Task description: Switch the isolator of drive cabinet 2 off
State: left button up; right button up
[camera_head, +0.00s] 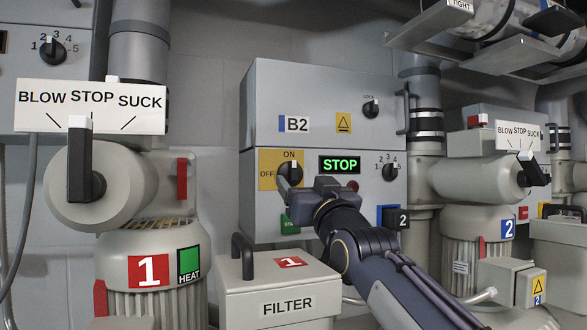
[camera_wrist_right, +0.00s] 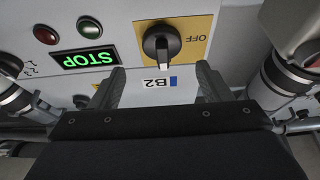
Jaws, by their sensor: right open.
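The isolator of drive cabinet B2 is a black rotary knob (camera_head: 290,171) on a yellow plate marked ON at the top and OFF at the left. In the right wrist view, which is upside down, the knob (camera_wrist_right: 161,43) has its pale-tipped handle pointing away from the OFF side, toward the ON position. My right gripper (camera_head: 301,187) is in front of the cabinet, close to the knob and partly covering the panel. In the wrist view its two fingers (camera_wrist_right: 160,80) are spread and empty, with the knob beyond and between them. My left gripper is out of view.
The cabinet (camera_head: 330,95) has a lit green STOP display (camera_head: 340,165), a small selector (camera_head: 390,171) and a LOCK knob (camera_head: 371,108). A filter box (camera_head: 270,297) with a black handle stands below. Blowers 1 (camera_head: 150,270) and 2 (camera_head: 480,220) flank it.

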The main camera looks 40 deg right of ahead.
aim_at(294, 175)
jog(key=p+x, duration=0.1)
jog(key=x, duration=0.2)
jog(key=p+x, duration=0.1)
jog(key=shift+w+a+r+p, duration=0.1)
jog(key=shift+w+a+p, duration=0.05)
jog(key=shift+w+p, duration=0.2)
jog(key=shift+w, duration=0.15)
jog(key=shift+w, duration=0.1)
jog(key=c, duration=0.9)
jog(key=shift+c, duration=0.4)
